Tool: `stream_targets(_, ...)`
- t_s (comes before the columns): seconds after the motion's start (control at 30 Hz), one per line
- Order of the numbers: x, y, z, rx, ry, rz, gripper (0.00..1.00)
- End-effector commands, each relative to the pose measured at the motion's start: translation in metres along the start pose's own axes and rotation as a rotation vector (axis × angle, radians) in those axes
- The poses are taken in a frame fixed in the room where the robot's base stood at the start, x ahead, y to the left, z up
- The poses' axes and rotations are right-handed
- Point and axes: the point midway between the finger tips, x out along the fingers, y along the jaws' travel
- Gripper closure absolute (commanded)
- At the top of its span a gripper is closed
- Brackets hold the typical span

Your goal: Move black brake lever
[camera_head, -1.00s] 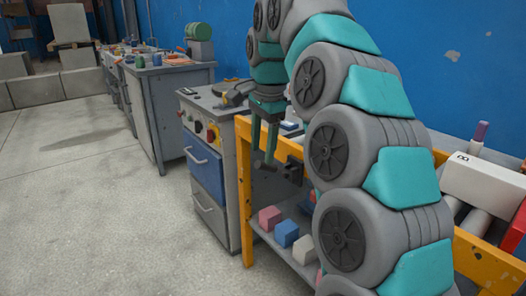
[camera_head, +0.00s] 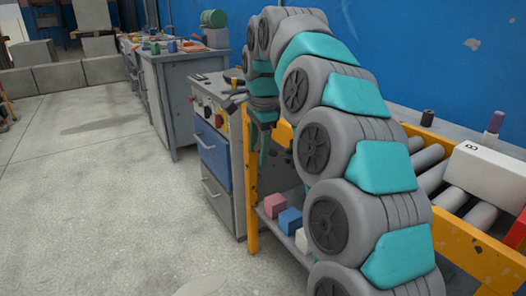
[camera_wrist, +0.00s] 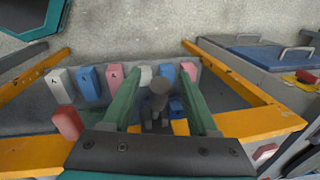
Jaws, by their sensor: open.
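The brake lever (camera_wrist: 157,88) shows in the wrist view as a dark grey shaft with a rounded knob, rising from a dark mount at the yellow frame. My gripper (camera_wrist: 159,74) is open, with one green finger on each side of the lever. The lever appears between the fingers with a gap on both sides; I cannot tell how deep it sits between them. In the head view my gripper (camera_head: 263,150) points down beside the yellow frame post, and my arm hides most of the lever.
The yellow frame (camera_head: 251,190) carries grey rollers (camera_head: 462,200) and a white block (camera_head: 485,172). A lower shelf holds several coloured blocks, including a pink block (camera_head: 275,203) and a blue block (camera_head: 290,220). A grey cabinet (camera_head: 215,165) stands close by. The floor at left is clear.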

Motion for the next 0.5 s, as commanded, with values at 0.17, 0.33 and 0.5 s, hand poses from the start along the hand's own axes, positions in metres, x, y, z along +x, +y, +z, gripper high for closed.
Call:
stream_targets(0.17, -0.0007, 0.0, -0.0004, 0.0, 0.0, 0.0, 0.46)
stream_targets(0.33, -0.0007, 0.0001, -0.0005, 0.0, 0.0, 0.0, 0.65)
stream_targets(0.5, -0.0008, 0.0, -0.0006, 0.001, 0.0, 0.0, 0.84)
